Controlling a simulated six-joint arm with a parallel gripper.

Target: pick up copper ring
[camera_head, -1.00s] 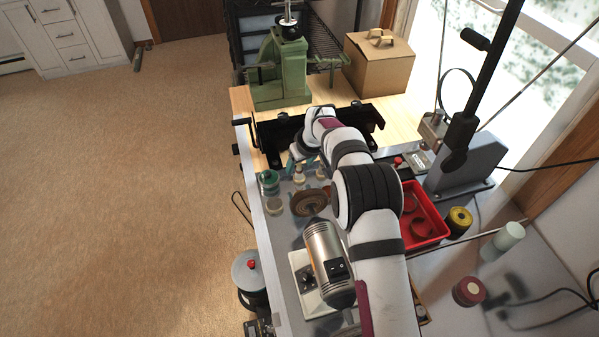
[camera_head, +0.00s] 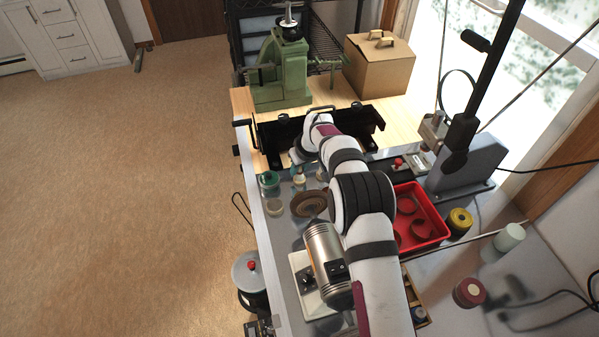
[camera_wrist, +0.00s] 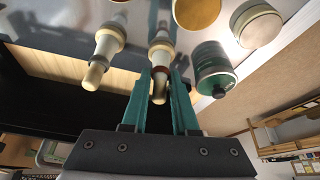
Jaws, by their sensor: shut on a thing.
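A narrow reddish-brown band, which looks like the copper ring (camera_wrist: 158,71), sits around a pale turned peg (camera_wrist: 162,50) in the wrist view. My gripper (camera_wrist: 163,72) has its two teal fingers closed on either side of this band, and the peg's tan end shows between them. A second similar peg (camera_wrist: 103,49) stands beside it, apart from the fingers. In the head view the pegs (camera_head: 299,179) stand on the grey bench. My gripper is mostly hidden there behind my own wrist, and the ring cannot be made out.
A green jar (camera_wrist: 212,70) stands close beside the gripped peg. A brown round disc (camera_head: 308,204) and a silver motor (camera_head: 327,252) are nearer the camera. A red tray (camera_head: 443,228) with brown bands is to the right. A black rack (camera_head: 270,132) lies just behind.

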